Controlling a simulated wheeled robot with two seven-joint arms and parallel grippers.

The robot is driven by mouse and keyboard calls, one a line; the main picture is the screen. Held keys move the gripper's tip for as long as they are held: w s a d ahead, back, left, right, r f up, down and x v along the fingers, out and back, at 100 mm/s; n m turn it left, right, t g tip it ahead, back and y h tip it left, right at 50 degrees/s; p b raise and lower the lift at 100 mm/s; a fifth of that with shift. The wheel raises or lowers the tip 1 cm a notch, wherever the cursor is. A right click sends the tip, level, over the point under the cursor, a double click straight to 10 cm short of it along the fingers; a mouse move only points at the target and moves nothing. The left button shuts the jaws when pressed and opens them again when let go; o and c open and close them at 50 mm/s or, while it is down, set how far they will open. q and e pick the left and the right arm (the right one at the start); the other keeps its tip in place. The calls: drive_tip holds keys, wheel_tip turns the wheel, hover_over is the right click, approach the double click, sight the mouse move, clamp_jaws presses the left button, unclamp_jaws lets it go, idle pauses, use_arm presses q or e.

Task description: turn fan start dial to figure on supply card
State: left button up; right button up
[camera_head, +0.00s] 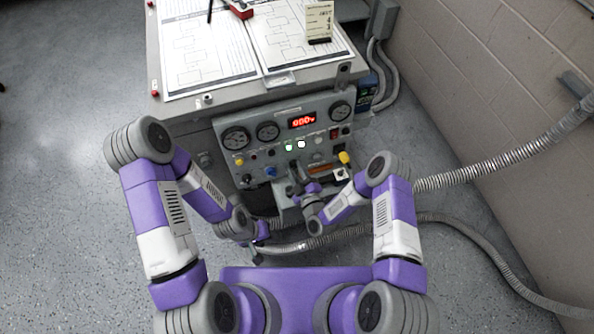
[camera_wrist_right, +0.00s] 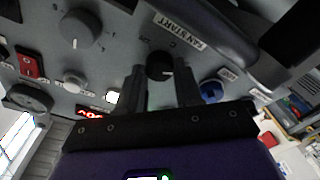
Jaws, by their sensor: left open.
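The fan start dial (camera_wrist_right: 160,66) is a small black knob with a pale pointer mark, beside a tilted label (camera_wrist_right: 178,30) that appears to read FAN START. My right gripper (camera_wrist_right: 160,74) has its two fingers apart, one on each side of the dial; I cannot tell whether they touch it. In the head view my right gripper (camera_head: 305,187) is at the panel's lower middle and covers the dial. The supply card (camera_head: 318,20) stands upright on the cabinet top; its print is too small to read. My left gripper (camera_head: 258,246) is low, below the panel, and open.
The control panel (camera_head: 325,144) has gauges, a red lit display (camera_head: 302,121), a blue knob (camera_wrist_right: 210,90) close to the right finger, a red switch (camera_wrist_right: 29,63) and a large grey knob (camera_wrist_right: 80,28). Paper sheets (camera_head: 205,55) lie on top. Hoses (camera_head: 490,158) run at the right.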

drive_tip(key=shift+c, duration=1.4)
drive_tip(key=shift+m, duration=0.3)
